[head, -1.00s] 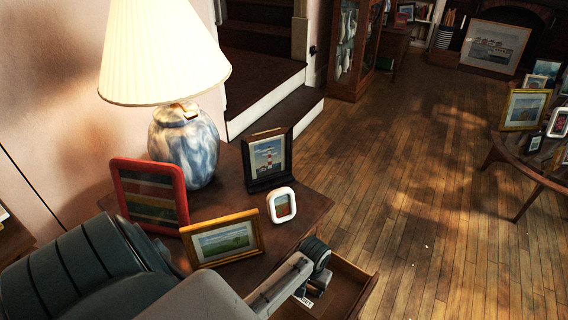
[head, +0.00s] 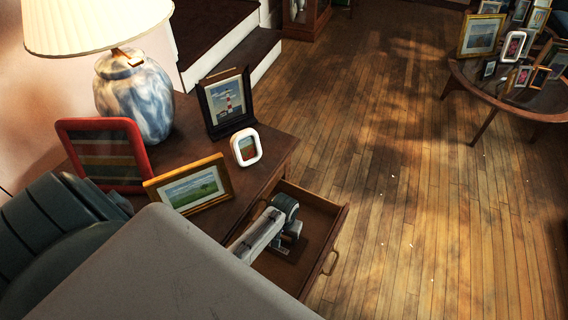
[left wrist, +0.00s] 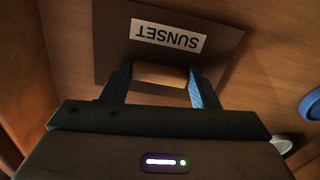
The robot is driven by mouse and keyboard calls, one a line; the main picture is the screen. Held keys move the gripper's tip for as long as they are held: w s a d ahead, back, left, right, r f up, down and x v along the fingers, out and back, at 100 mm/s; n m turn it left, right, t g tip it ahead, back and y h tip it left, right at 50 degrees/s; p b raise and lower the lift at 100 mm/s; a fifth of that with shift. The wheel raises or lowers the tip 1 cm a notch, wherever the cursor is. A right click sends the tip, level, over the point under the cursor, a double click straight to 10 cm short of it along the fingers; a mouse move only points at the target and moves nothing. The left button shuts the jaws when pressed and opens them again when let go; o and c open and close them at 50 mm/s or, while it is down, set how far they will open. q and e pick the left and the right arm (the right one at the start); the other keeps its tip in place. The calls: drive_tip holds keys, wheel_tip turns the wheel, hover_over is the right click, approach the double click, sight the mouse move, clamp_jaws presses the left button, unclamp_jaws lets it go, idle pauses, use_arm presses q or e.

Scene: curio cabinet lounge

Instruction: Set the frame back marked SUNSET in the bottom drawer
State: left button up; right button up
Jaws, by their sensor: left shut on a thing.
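The frame back marked SUNSET (left wrist: 215,62) is a dark brown panel with a white label, upside down in the left wrist view. My left gripper (left wrist: 161,74) is shut on it, its two fingers at the panel's near edge below the label. In the head view my left gripper (head: 287,228) is inside the open drawer (head: 325,217) of the wooden side table, partly hidden by my own arm. The wooden surface beneath the panel shows close by; I cannot tell whether the panel touches it. My right gripper is not in view.
On the side table stand a lamp (head: 135,95), a red frame (head: 104,152), a gold frame (head: 190,186), a lighthouse frame (head: 227,103) and a white frame (head: 246,147). A blue rounded thing (left wrist: 311,106) is at the wrist view's right edge.

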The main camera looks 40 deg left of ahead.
use_arm(q)
drive_tip(key=shift+f, duration=0.1)
drive_tip(key=o, duration=1)
wheel_tip(320, 180, up, 7)
drive_tip(key=shift+p, duration=0.95)
drive_tip(key=shift+s+d+r+m+t+y+p, duration=0.15)
drive_tip(key=shift+s+r+m+t, duration=0.4)
drive_tip(key=shift+s+r, duration=2.15)
drive_tip(key=shift+s+r+m+t+y+p, duration=0.15)
drive_tip(key=shift+s+r+m+t, duration=0.4)
drive_tip(key=shift+s+r, duration=2.15)
drive_tip(key=shift+s+d+r+m+t+y+p, duration=0.15)
drive_tip(key=shift+s+r+m+t, duration=0.4)
drive_tip(key=shift+s+r, duration=2.1)
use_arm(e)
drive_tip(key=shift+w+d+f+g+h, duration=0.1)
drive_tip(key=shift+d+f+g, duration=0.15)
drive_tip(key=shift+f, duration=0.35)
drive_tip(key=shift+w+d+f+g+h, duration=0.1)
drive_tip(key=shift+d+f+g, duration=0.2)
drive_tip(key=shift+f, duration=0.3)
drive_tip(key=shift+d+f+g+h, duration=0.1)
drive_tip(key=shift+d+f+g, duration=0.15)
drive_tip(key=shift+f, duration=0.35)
